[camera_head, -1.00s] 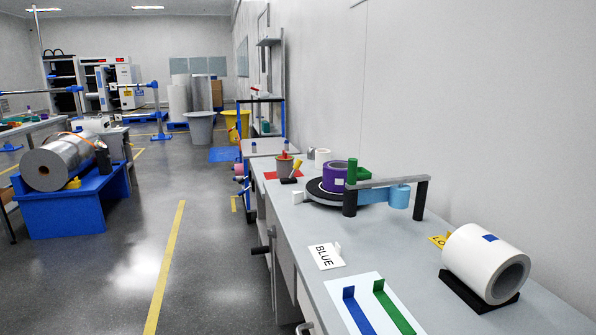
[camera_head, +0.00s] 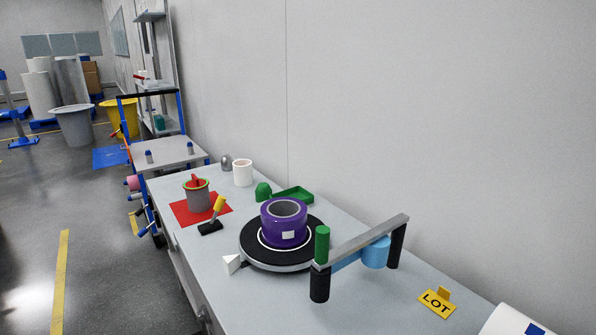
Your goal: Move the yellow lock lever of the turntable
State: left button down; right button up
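The turntable (camera_head: 252,250) is a round black disc on the grey bench. A purple ring-shaped roll (camera_head: 284,226) with a small white label sits on it. The yellow lock lever (camera_head: 218,203) stands tilted up to the right from a small black base (camera_head: 210,227), just left of the turntable and apart from it. Neither of my grippers is in view.
A grey bridge bar (camera_head: 362,240) on black posts, with a light blue roll (camera_head: 376,252), stands right of the turntable. A grey cup (camera_head: 198,198) stands on a red mat (camera_head: 180,212). A white wedge (camera_head: 232,264), green tray (camera_head: 293,196) and LOT sign (camera_head: 437,302) are nearby. The bench front is clear.

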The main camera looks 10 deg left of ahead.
aim_at(219, 206)
jog(key=i+j+z, duration=0.4)
jog(key=j, duration=0.3)
jog(key=i+j+z, duration=0.2)
jog(key=j+z, duration=0.25)
jog(key=j, duration=0.3)
jog(key=i+j+z, duration=0.1)
jog(key=j+z, duration=0.3)
jog(key=j, duration=0.45)
jog(key=j+z, duration=0.4)
jog(key=j, duration=0.4)
jog(key=k+j+z, duration=0.2)
jog(key=j+z, duration=0.25)
jog(key=j, duration=0.4)
